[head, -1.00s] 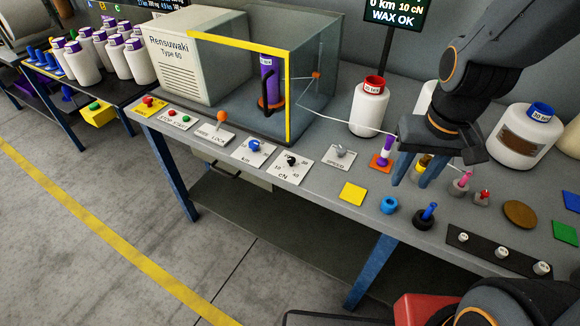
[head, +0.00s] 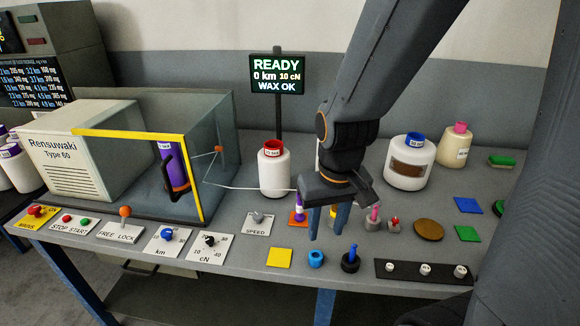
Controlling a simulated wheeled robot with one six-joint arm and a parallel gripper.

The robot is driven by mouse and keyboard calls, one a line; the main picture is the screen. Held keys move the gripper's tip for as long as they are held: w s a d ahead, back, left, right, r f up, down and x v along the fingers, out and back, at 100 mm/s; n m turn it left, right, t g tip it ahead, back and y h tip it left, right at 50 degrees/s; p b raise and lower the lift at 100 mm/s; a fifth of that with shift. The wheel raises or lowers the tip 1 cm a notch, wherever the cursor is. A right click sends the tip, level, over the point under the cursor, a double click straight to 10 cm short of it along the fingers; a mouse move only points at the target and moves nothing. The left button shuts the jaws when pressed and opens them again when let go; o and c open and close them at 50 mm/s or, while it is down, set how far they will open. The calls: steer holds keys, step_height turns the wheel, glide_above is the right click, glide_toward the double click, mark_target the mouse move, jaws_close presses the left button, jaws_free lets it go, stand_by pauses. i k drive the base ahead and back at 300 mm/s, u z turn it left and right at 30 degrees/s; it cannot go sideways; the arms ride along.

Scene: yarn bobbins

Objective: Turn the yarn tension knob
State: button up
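The yarn tension knob (head: 210,241) is a black knob on a white plate (head: 208,254) marked "cN", with 10 to 40 around it. It stands at the table's front edge, between the blue "km" knob (head: 168,234) and the grey "SPEED" knob (head: 258,217). My gripper (head: 328,226) is well to the right of the tension knob, pointing down over the small parts. Its two blue-grey fingers are apart, and no held thing shows between them. The display (head: 278,76) reads READY, 0 km, 10 cN, WAX OK.
A glass-sided winding machine (head: 100,150) stands behind the controls at left. A white cone with a red top (head: 273,172) feeds yarn across the table. Small parts, including a blue ring (head: 316,259) and a black peg base (head: 350,262), lie around my gripper.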

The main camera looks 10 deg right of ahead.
mark_target(209, 240)
steer(key=z, duration=0.45)
steer(key=k, duration=1.1)
steer(key=u, duration=0.8)
steer(key=i, duration=0.8)
steer(key=z, duration=0.45)
